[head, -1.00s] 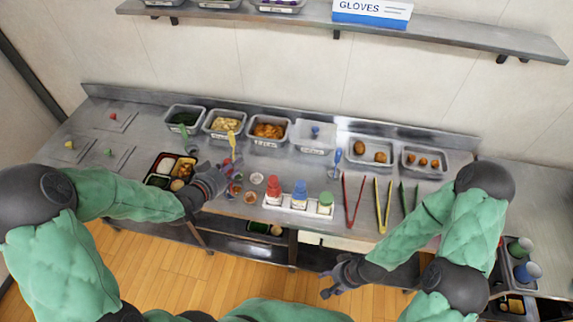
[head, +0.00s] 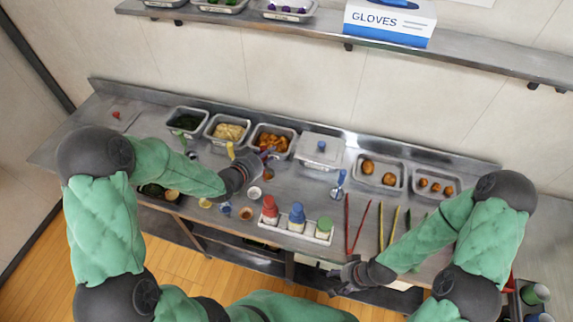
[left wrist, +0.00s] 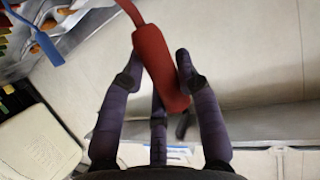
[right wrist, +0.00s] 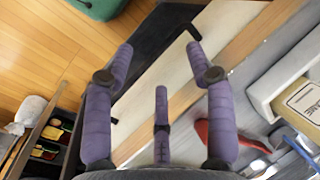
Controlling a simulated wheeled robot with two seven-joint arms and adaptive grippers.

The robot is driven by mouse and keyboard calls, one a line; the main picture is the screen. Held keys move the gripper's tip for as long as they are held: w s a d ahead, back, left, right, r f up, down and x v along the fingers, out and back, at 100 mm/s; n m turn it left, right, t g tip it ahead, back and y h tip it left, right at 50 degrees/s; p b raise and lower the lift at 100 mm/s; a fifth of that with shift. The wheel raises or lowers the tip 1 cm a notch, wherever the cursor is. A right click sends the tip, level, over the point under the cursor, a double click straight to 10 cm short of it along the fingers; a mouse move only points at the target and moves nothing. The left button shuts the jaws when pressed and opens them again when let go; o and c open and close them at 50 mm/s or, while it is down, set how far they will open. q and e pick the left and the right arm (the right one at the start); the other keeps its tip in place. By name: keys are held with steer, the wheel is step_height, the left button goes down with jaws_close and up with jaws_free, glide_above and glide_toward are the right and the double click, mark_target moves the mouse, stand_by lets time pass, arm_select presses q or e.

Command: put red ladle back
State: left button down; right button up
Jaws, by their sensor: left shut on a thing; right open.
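My left gripper (head: 258,163) is shut on the red handle of the red ladle, just in front of the container of orange food (head: 295,137). In the left wrist view the red ladle's handle (left wrist: 158,66) lies between the fingers (left wrist: 160,85). Its thin end reaches out of the top of that view; its bowl cannot be made out. My right gripper (head: 345,277) is open and empty near the table's front edge. Its spread fingers also show in the right wrist view (right wrist: 158,65).
Containers of dark greens (head: 204,124) and pale yellow food (head: 244,134) stand to the left. Yellow (head: 231,151) and blue (head: 340,183) ladles stand nearby. Red, blue and green bottles (head: 297,214) stand in a white holder. My left arm partly hides the bento tray (head: 158,198).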

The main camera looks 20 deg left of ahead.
arm_select(q)
steer(key=w+d+f, duration=0.5)
steer(key=w+f, duration=0.1)
steer(key=f, duration=0.4)
steer(key=shift+b, duration=0.4)
steer(key=shift+f, duration=0.1)
steer(key=shift+f, duration=0.1)
steer(key=c, duration=0.9)
jaws_free()
